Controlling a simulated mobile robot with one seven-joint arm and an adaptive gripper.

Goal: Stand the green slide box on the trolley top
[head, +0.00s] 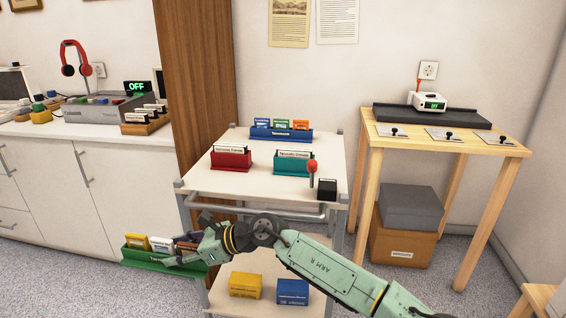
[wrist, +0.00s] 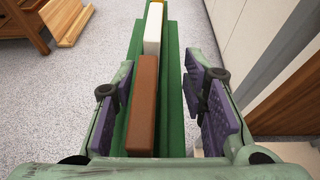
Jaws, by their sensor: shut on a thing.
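The green slide box (head: 150,262) is a long tray in front of the white cabinets, left of the trolley, with yellow, white and brown packets in it. My gripper (head: 185,260) is shut on its near end. In the wrist view, purple finger pads lie either side of the green box (wrist: 174,75), with a brown and a white packet between them. I cannot tell whether the box touches the floor. The trolley top (head: 330,150) is a pale board up and right of my gripper.
On the trolley top stand a blue box (head: 281,134), a red box (head: 231,160), a teal box (head: 294,165) and a black block with a red knob (head: 327,188). Its front left is clear. A brown wooden panel (head: 200,80) stands behind left. A wooden table (head: 450,145) stands right.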

